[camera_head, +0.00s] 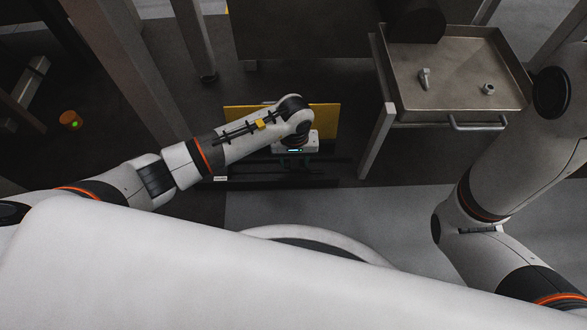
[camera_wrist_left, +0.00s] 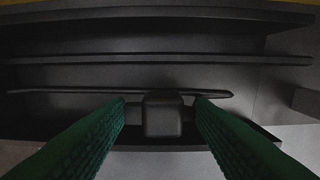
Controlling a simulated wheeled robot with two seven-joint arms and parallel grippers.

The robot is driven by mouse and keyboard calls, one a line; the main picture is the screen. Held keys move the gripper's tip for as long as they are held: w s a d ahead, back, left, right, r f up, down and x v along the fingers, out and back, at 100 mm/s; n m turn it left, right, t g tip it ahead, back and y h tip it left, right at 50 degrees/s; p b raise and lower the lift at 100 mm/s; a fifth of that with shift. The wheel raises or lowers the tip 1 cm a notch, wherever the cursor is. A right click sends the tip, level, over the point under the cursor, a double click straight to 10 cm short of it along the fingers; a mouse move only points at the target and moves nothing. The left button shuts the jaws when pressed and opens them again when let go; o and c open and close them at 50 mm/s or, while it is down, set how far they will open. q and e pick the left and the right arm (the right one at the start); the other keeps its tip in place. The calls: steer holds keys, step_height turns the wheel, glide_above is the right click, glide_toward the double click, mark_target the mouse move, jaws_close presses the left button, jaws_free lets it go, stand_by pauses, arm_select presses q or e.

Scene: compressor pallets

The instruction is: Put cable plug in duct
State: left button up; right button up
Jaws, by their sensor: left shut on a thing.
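My left gripper (camera_head: 295,160) points down over the dark duct (camera_head: 240,182), in front of a yellow panel. In the left wrist view its two green ribbed fingers (camera_wrist_left: 161,108) are shut on the cable plug (camera_wrist_left: 163,118), a small dark block with side stubs. The duct (camera_wrist_left: 150,74) runs across that view as long dark channels with raised edges. The plug shows over the duct's near edge; whether it touches the duct cannot be told. In the head view the plug is hidden by the gripper. My right arm is at the right; its gripper is out of view.
A yellow panel (camera_head: 325,120) stands just behind my left gripper. A metal tray table (camera_head: 455,65) with a bolt (camera_head: 424,78) and a nut (camera_head: 488,88) stands at the upper right. An orange button with a green top (camera_head: 70,120) is at the left.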

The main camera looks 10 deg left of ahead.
mark_target(295, 163)
arm_select(q)
steer(key=shift+f+b, duration=1.35)
steer(key=shift+f, duration=0.6)
steer(key=o, duration=1)
steer(key=shift+c, duration=0.2)
steer(key=shift+r, duration=0.1)
step_height(295, 163, up, 11)
steer(key=p, duration=0.7)
steer(key=shift+r+p, duration=0.2)
steer(key=shift+p, duration=0.15)
steer(key=shift+r, duration=0.45)
